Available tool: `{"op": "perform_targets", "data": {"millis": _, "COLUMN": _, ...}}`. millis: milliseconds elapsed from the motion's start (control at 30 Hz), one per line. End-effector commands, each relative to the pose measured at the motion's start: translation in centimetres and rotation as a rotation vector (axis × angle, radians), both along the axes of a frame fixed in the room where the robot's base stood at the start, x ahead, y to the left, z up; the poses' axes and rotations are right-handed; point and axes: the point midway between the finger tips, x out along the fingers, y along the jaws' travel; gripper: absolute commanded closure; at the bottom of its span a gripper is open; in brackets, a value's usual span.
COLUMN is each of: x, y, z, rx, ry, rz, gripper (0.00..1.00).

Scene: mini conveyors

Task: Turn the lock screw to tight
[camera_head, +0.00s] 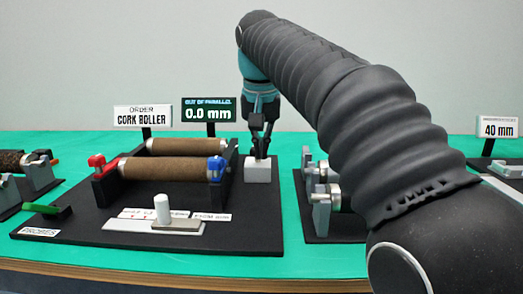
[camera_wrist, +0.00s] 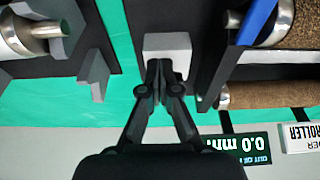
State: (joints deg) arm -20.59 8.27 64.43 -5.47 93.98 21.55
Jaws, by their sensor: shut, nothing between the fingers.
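My gripper (camera_head: 259,148) points down with its fingers together and empty, over a small pale grey block (camera_head: 258,173) at the right side of the black conveyor base (camera_head: 255,225). In the wrist view the closed fingertips (camera_wrist: 160,66) are at the edge of the block (camera_wrist: 168,41); I cannot tell whether they touch it. No lock screw can be made out for sure; the fingers may hide it. Two brown cork rollers (camera_head: 165,168) lie in black side frames. A red fitting (camera_head: 97,162) and a blue fitting (camera_head: 216,168) sit at the near roller's ends. The display (camera_head: 208,110) reads 0.0 mm, out of parallel.
A white peg (camera_head: 162,206) stands near a grey plate (camera_head: 178,226) at the front. A sign (camera_head: 142,116) reads cork roller. A green piece (camera_head: 46,209) lies front left. Another station (camera_head: 325,200) with metal rollers is close on the right, with a 40 mm sign (camera_head: 497,126) beyond.

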Motion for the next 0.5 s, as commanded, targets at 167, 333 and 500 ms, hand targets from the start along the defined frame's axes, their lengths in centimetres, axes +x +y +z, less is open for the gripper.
{"op": "perform_targets", "data": {"millis": 167, "x": -0.06, "y": 0.3, "z": 0.16, "rx": 0.001, "ry": -0.001, "rz": 0.0, "gripper": 1.0}}
{"op": "perform_targets", "data": {"millis": 333, "x": -0.12, "y": 0.55, "z": 0.13, "rx": 0.0, "ry": 0.001, "rz": 0.001, "gripper": 1.0}}
{"op": "perform_targets", "data": {"millis": 500, "x": -0.11, "y": 0.83, "z": 0.13, "rx": 0.0, "ry": 0.0, "rz": 0.001, "gripper": 1.0}}
